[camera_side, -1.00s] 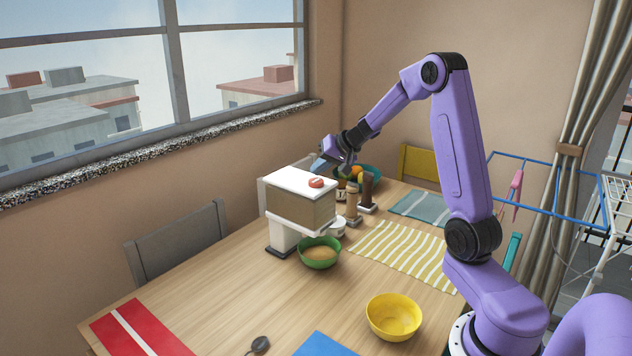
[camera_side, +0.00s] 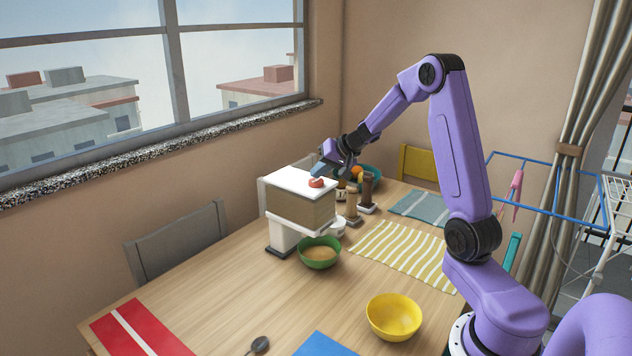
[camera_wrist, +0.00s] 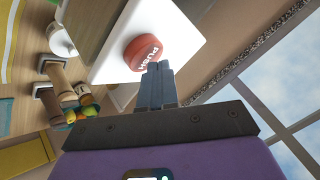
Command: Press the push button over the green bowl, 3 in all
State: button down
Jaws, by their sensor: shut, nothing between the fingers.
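The red push button (camera_side: 316,183) sits on the white top of a box-shaped dispenser (camera_side: 300,213). In the wrist view the button (camera_wrist: 143,52) bears the word PUSH. The green bowl (camera_side: 320,256) stands on the table under the dispenser's front and holds a tan filling. My gripper (camera_side: 318,172) is shut and empty, its fingers pointing at the button from behind. In the wrist view the fingertips (camera_wrist: 158,66) are right at the button's edge; I cannot tell whether they touch it.
A yellow bowl (camera_side: 394,318) stands near my base. Wooden mills (camera_side: 367,188), a white cup (camera_side: 336,227) and a fruit bowl (camera_side: 371,177) crowd the dispenser's right side. A striped cloth (camera_side: 400,252) lies flat.

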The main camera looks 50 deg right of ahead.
aim_at(319, 181)
jog(key=shift+f, duration=0.7)
dwell(0.6)
jog(key=shift+r, duration=1.25)
jog(key=shift+r, duration=2.5)
